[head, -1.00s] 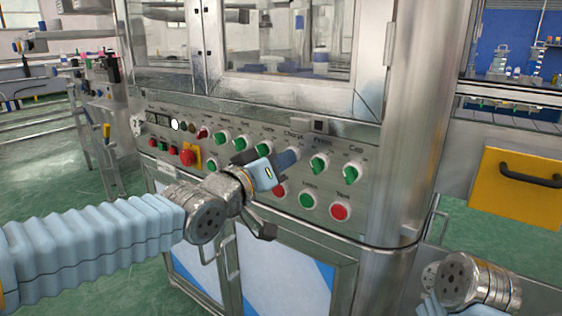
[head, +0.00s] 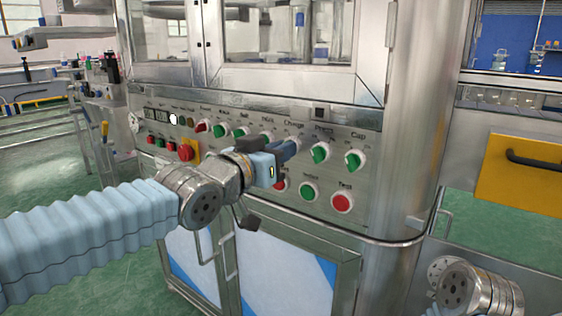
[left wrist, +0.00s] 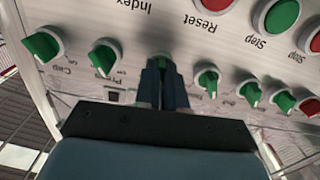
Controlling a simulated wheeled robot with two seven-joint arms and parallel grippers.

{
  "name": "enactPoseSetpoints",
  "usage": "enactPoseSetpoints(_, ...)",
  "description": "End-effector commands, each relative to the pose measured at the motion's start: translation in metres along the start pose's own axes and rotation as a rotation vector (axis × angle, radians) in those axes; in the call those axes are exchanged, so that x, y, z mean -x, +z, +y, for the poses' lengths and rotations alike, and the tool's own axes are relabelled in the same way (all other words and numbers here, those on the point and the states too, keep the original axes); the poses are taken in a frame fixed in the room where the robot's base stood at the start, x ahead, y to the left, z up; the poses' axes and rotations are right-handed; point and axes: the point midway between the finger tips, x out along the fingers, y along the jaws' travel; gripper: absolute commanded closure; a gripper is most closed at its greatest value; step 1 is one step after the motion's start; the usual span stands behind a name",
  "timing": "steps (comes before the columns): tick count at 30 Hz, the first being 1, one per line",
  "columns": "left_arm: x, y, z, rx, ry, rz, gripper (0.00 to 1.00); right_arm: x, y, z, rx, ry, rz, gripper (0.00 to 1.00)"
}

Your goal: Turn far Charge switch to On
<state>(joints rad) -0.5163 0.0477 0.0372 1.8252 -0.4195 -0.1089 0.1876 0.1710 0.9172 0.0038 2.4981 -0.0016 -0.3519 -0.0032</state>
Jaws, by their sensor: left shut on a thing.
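The Charge switch is a green knob on the machine's steel panel, below the word Charge, between Press and the row of switches to its left. My left gripper (head: 289,149) reaches it from the left and mostly hides it in the head view. In the left wrist view, the two dark fingers (left wrist: 163,85) are shut on the Charge switch (left wrist: 161,62), with a bit of green showing between their tips. The knob's exact angle is hidden. My right gripper is outside the views; only part of my right arm shows at the lower right.
The green Press switch (head: 320,153) and Cap switch (head: 355,161) sit close to the right. A red button (head: 342,203) and a green button (head: 309,191) lie below. A red emergency stop (head: 186,152) is at the left. Cabinet doors with handles are underneath.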

Motion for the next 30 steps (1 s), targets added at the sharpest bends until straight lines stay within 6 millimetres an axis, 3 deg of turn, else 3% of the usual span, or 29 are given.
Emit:
enactPoseSetpoints(15, 0.0, 0.001, -0.001, -0.435, -0.001, -0.001, 1.0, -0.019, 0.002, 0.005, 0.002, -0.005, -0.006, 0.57)
enactPoseSetpoints(30, 0.0, 0.001, -0.001, -0.603, 0.0, -0.002, 1.0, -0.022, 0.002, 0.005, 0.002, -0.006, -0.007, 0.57)
